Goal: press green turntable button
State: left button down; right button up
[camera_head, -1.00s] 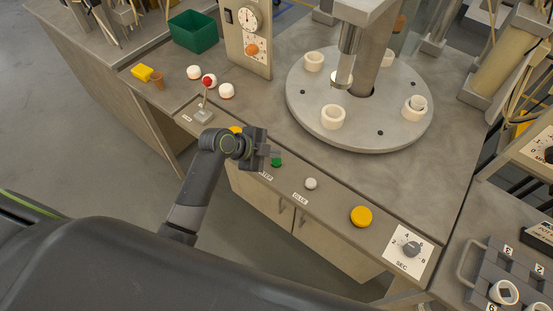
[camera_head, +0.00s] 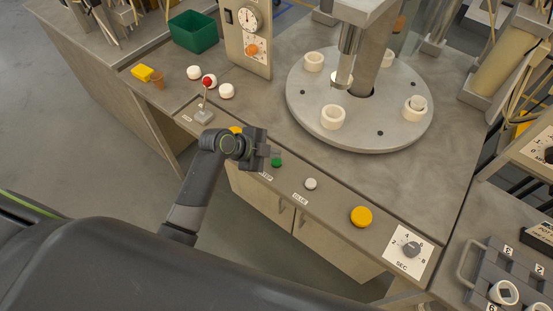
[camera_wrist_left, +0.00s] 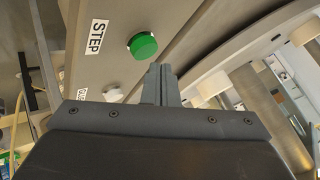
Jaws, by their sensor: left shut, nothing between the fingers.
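The green button (camera_head: 277,162) sits on the front strip of the bench, by a label that reads STEP in the wrist view. It also shows in the left wrist view (camera_wrist_left: 142,45), just beyond and left of the fingertips. My left gripper (camera_head: 275,151) is shut and empty, with its fingertips close to the green button. In the left wrist view the closed fingers (camera_wrist_left: 161,85) appear apart from the button; in the head view I cannot tell whether they touch it. The round grey turntable (camera_head: 299,108) carries several white cups. My right gripper is not in view.
Along the same strip are a white button (camera_head: 311,183), a yellow button (camera_head: 361,216) and a SEC dial (camera_head: 411,248). A red-tipped lever (camera_head: 207,84) stands left of my gripper. A green bin (camera_head: 194,33) is at the back left. Bench between strip and turntable is clear.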

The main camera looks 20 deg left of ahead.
aim_at(273, 162)
pick_arm(q)
jog(key=shift+f, duration=0.1)
dwell(0.4)
jog(key=shift+f+b, duration=0.3)
jog(key=shift+f, duration=0.05)
jog(key=shift+f+b, duration=0.4)
jog(key=shift+f, duration=0.1)
dwell(0.6)
jog(key=shift+r, duration=0.15)
jog(key=shift+r+p, duration=0.8)
jog(key=shift+p, duration=0.05)
notch_tip(273, 162, up, 5)
jog(key=p, duration=0.4)
dwell(0.4)
